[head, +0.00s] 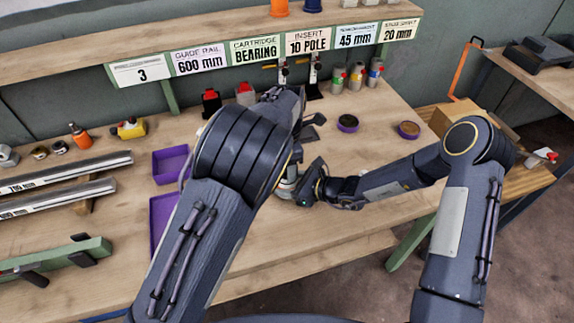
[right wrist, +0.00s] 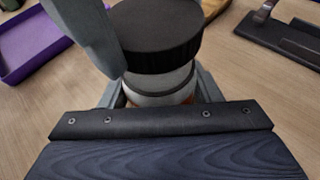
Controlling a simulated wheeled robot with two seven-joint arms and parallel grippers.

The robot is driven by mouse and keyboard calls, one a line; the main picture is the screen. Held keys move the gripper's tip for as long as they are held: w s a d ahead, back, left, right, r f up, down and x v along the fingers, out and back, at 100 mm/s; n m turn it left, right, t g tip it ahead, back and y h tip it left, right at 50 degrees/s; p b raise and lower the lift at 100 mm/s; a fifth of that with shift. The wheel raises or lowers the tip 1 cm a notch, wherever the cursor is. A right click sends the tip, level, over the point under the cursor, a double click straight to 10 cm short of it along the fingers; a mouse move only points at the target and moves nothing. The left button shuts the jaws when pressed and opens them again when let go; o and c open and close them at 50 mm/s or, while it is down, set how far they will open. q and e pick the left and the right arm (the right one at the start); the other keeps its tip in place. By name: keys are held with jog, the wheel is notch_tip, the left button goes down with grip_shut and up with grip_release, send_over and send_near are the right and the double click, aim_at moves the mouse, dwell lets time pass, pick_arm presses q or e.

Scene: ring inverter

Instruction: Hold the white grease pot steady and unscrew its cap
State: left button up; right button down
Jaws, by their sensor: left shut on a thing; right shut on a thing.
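The white grease pot (right wrist: 160,84) stands upright in the right wrist view, with a wide black ribbed cap (right wrist: 157,34) on top. In the head view a small part of the white pot (head: 287,186) shows beside my left arm. My right gripper (right wrist: 162,92) is shut around the pot body, a finger on each side below the cap. My left gripper (head: 296,160) is at the pot's top, partly hidden by its own arm. One grey finger (right wrist: 88,34) of it lies against the cap's left side, shut on it; its other finger is not clear.
Purple trays (head: 171,163) lie left of my left arm. Two round pucks (head: 347,123) (head: 408,130) sit on the bench to the right. Small bottles (head: 355,77) and a stand (head: 313,85) are at the back. The bench front right of the pot is clear.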

pick_arm(q)
jog(key=shift+r, duration=0.35)
jog(key=shift+r, duration=2)
pick_arm(e)
jog(key=shift+c, duration=1.9)
grip_release()
